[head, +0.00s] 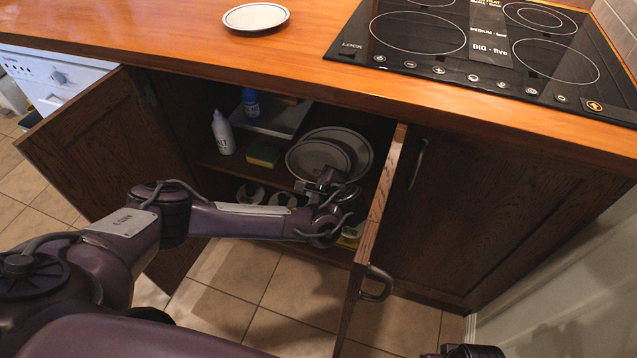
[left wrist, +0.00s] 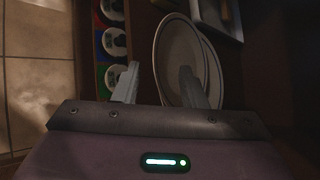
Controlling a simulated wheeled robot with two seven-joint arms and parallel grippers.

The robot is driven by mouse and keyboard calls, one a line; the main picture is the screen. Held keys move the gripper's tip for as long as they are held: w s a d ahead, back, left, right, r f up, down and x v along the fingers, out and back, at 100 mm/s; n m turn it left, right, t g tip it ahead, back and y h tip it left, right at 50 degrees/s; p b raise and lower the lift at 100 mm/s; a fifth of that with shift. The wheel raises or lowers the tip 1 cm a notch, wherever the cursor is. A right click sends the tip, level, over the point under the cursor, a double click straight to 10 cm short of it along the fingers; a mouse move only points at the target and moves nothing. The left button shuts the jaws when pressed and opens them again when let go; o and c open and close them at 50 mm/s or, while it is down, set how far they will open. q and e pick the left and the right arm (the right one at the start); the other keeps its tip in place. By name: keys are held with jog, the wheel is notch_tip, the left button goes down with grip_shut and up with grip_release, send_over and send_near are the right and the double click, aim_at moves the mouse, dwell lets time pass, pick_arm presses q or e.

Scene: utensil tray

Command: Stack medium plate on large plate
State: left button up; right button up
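Two pale, rimmed plates overlap inside the open cupboard in the head view. The smaller, apparently medium, plate (head: 311,158) is in front and to the left of the large plate (head: 362,150). In the left wrist view the medium plate (left wrist: 174,48) partly covers the large plate (left wrist: 214,72). I cannot tell how they rest on each other. My left gripper (head: 332,183) is at their near edge. Its fingers (left wrist: 158,88) are apart, one overlapping the plates in view and one beside the near rim; contact is unclear. The right gripper's fingers are not visible.
Another plate (head: 256,17) lies on the wooden countertop (head: 180,35). A white bottle (head: 222,133), a blue-capped bottle (head: 251,103), a sponge (head: 263,154) and a grey tray (head: 285,122) share the shelf. The open right door (head: 368,240) stands close beside my left gripper.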

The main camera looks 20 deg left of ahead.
aim_at(302, 176)
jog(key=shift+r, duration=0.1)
